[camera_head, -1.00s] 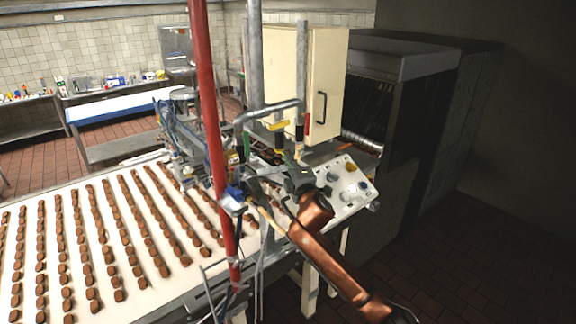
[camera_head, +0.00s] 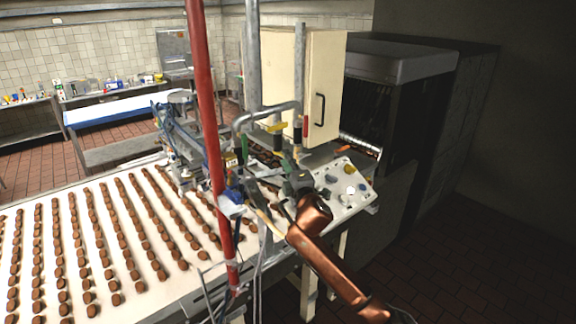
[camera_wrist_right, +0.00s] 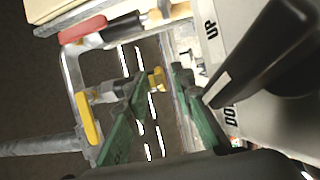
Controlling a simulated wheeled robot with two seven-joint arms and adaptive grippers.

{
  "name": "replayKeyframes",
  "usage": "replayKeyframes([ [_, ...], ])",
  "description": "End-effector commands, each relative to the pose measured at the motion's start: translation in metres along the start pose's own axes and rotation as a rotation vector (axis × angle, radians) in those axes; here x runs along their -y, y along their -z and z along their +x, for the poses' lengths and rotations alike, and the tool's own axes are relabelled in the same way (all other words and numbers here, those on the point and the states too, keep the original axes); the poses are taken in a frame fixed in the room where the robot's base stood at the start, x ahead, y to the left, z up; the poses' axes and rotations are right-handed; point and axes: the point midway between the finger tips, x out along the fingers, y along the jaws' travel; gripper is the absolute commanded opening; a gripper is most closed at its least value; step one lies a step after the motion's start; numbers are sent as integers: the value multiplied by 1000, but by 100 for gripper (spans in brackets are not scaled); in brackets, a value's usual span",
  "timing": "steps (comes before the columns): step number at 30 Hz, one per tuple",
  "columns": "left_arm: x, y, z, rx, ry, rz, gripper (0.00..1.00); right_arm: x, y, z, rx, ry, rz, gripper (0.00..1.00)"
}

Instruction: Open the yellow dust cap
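A small yellow cap (camera_wrist_right: 157,79) sits on the end of a grey valve. This valve has a yellow lever (camera_wrist_right: 88,118), which also shows in the head view (camera_head: 275,127) below the bent grey pipe. My right gripper (camera_wrist_right: 160,73) is open, its two green fingers apart, with the cap between the fingertips. The left finger overlaps the valve body in the wrist view; I cannot tell whether either finger touches it. In the head view my right gripper (camera_head: 287,162) is just below the valves, and the cap is too small to make out. My left gripper is not in view.
A second valve with a red lever (camera_head: 305,125) hangs close to the right. A control panel (camera_head: 345,187) with knobs is beside my right gripper. A red pole (camera_head: 212,130) stands left of it. A white conveyor (camera_head: 150,292) carries rows of brown sweets.

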Motion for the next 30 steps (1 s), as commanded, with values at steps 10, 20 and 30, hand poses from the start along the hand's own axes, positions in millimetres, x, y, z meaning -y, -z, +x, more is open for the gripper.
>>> replayKeyframes([
  [10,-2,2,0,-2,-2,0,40,0,0,-45,-3,-1,1,22],
  [20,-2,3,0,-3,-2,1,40,0,0,-102,-2,0,0,22],
  [30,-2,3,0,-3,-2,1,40,0,0,-119,-1,0,0,22],
])
